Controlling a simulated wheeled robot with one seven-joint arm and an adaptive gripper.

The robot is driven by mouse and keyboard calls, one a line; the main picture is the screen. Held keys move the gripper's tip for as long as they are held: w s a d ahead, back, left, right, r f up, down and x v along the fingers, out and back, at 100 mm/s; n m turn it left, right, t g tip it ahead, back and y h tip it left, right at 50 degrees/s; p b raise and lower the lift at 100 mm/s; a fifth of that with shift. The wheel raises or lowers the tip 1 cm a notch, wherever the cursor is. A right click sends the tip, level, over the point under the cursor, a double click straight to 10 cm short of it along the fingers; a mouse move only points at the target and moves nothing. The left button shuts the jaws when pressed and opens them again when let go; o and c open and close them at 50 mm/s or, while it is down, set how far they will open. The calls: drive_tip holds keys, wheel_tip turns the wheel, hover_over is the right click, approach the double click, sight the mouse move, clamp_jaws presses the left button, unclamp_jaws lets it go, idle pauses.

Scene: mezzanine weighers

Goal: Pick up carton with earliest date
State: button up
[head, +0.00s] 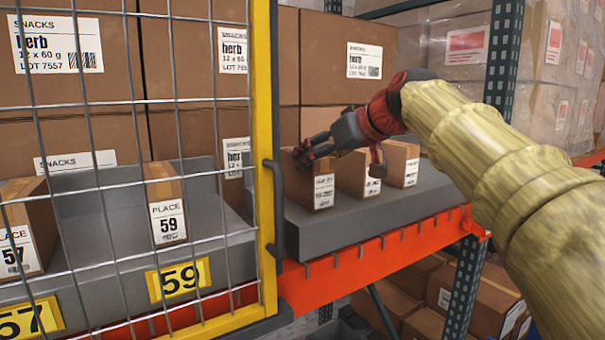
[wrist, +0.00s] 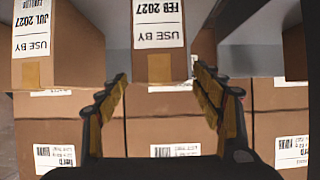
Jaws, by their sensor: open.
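Three small brown cartons stand in a row on the grey shelf in the head view: a left carton (head: 323,190), a middle carton (head: 371,180) and a right carton (head: 410,172). Their dates are too small to read there. In the wrist view one carton (wrist: 160,66) reads USE BY FEB 2027, and another (wrist: 60,68) to its left reads USE BY JUL 2027. My gripper (head: 304,156) is at the top of the left carton in the head view. In the wrist view its open fingers (wrist: 160,82) lie on either side of the FEB 2027 carton; contact is unclear.
A yellow-framed wire mesh guard (head: 265,160) stands left of the cartons, with a dark handle. Behind it are cartons marked 57 (head: 25,235) and 59 (head: 167,220). Large herb snack boxes (head: 205,60) stack behind the shelf. A green upright (head: 503,50) stands at right.

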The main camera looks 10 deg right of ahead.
drive_tip(key=p+x, duration=0.1)
drive_tip(key=x, duration=0.6)
drive_tip(key=shift+s, duration=0.3)
drive_tip(key=shift+c, duration=0.6)
drive_tip(key=shift+w, duration=0.15)
drive_tip(key=shift+c, duration=1.3)
drive_tip(key=c, duration=1.2)
drive_tip(key=shift+r, duration=0.1)
drive_tip(key=shift+c, duration=0.2)
